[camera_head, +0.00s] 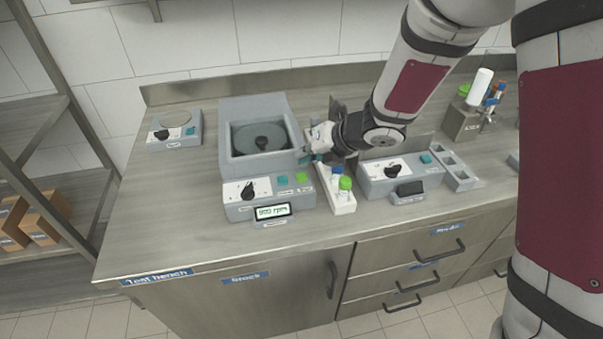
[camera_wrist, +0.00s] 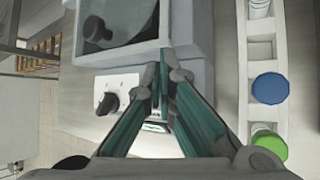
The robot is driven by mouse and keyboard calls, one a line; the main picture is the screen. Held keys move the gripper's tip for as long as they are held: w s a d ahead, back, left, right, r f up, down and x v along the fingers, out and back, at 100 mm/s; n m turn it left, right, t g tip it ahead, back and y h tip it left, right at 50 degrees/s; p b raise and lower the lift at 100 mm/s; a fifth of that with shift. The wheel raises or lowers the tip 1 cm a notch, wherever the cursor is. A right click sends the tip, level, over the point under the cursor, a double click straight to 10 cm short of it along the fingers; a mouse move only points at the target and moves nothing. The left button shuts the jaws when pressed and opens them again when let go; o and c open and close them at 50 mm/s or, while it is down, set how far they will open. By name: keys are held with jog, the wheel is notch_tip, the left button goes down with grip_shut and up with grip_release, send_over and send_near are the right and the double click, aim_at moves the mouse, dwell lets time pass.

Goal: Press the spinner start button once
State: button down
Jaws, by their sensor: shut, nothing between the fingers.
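The grey spinner (camera_head: 230,145) stands on the bench, with its lid-less bowl and dark rotor (camera_head: 262,140) showing. Its front panel has a black knob (camera_head: 248,190), a teal button (camera_head: 283,180) and a green button (camera_head: 302,178). The button labels are too small to read. A display (camera_head: 272,211) shows an rpm figure. My gripper (camera_head: 307,157) is shut and empty beside the bowl's right side, above and behind the buttons. In the wrist view my gripper (camera_wrist: 161,65) covers the buttons; the knob (camera_wrist: 107,102) shows to its left.
A white tube rack (camera_head: 343,206) with blue and green caps stands just right of the spinner. Another grey device (camera_head: 370,185) with a knob and teal button is further right. A small device (camera_head: 175,142) stands at back left. The bench front is clear.

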aim_at(306, 173)
jog(key=shift+s+r+p, duration=0.1)
jog(key=shift+r+p, duration=1)
jog(key=shift+r, duration=0.45)
jog(key=shift+w+d+r, duration=0.15)
jog(key=shift+w+r, duration=0.05)
jog(key=s+d+r+m+t+h, duration=0.2)
jog(key=s+d+r+m+h, duration=0.15)
jog(key=d+r+m, duration=0.55)
jog(key=s+d+r+m+t+h, duration=0.2)
jog(key=d+r+m+h, duration=0.2)
jog(key=d+r+m, duration=0.45)
jog(key=s+d+r+m+g+h, duration=0.1)
jog(key=s+d+m, duration=0.2)
jog(key=s+m, duration=0.2)
jog(key=s+d+m+g, duration=0.1)
jog(key=s+d+m, duration=0.2)
jog(key=s+m, duration=0.25)
jog(key=s+a+f+m+g+y, duration=0.1)
jog(key=s+a+m+g, duration=0.1)
jog(key=s+m, duration=0.7)
jog(key=s, duration=0.6)
jog(key=shift+a+g, duration=0.2)
jog(key=shift+g, duration=0.1)
